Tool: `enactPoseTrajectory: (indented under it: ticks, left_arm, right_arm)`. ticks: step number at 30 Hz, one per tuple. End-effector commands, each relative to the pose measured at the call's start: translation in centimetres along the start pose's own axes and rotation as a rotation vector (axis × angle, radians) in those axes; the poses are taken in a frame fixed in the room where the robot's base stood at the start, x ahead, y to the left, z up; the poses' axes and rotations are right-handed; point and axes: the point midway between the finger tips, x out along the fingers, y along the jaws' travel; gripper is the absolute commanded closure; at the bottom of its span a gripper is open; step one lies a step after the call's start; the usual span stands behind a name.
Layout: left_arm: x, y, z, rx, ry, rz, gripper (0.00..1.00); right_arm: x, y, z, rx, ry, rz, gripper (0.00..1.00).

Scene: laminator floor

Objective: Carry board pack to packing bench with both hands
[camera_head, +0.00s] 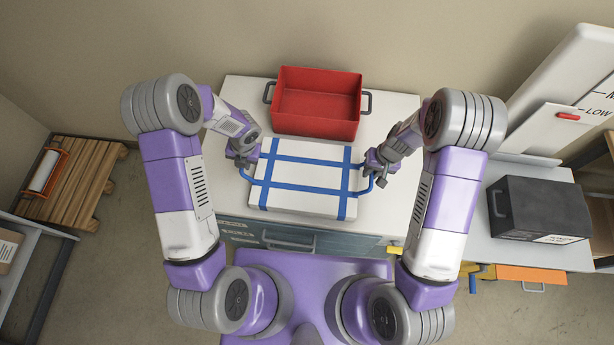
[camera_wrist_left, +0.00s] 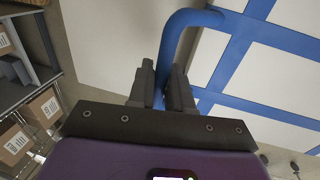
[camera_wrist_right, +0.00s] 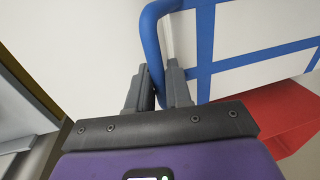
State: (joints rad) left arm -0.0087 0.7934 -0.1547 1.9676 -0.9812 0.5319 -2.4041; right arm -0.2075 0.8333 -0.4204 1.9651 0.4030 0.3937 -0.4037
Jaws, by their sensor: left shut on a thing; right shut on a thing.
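The board pack (camera_head: 305,205) is a flat white block with crossing blue straps and a blue loop handle at each side. It is over the white bench top (camera_head: 390,222) in the head view; I cannot tell whether it rests on it or is held just above. My left gripper (camera_head: 246,160) is shut on the left handle, whose blue bar passes between the fingers in the left wrist view (camera_wrist_left: 172,85). My right gripper (camera_head: 374,166) is shut on the right handle, also seen in the right wrist view (camera_wrist_right: 160,88).
A red open bin (camera_head: 316,125) stands behind the pack. To the right, a dark case (camera_head: 540,208) sits on another white-topped surface (camera_head: 487,245). A wooden pallet (camera_head: 75,180) with an orange-framed roll lies on the left floor, near a shelf with boxes (camera_head: 10,250).

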Motion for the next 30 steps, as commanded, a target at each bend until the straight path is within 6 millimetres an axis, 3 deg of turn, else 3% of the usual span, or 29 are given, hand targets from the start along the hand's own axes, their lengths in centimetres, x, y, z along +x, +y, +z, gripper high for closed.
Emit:
enactPoseTrajectory:
  ticks: [11,30]
  left_arm:
    - [-0.6,0.1,0.1,0.0,-0.002,0.0,1.0]
    - [-4.9,1.0,0.1,0.0,-0.002,0.0,1.0]
  right_arm:
    - [-0.6,-0.1,-0.1,0.0,0.002,-0.001,1.0]
    - [-4.9,-1.0,-0.1,0.0,0.002,-0.001,1.0]
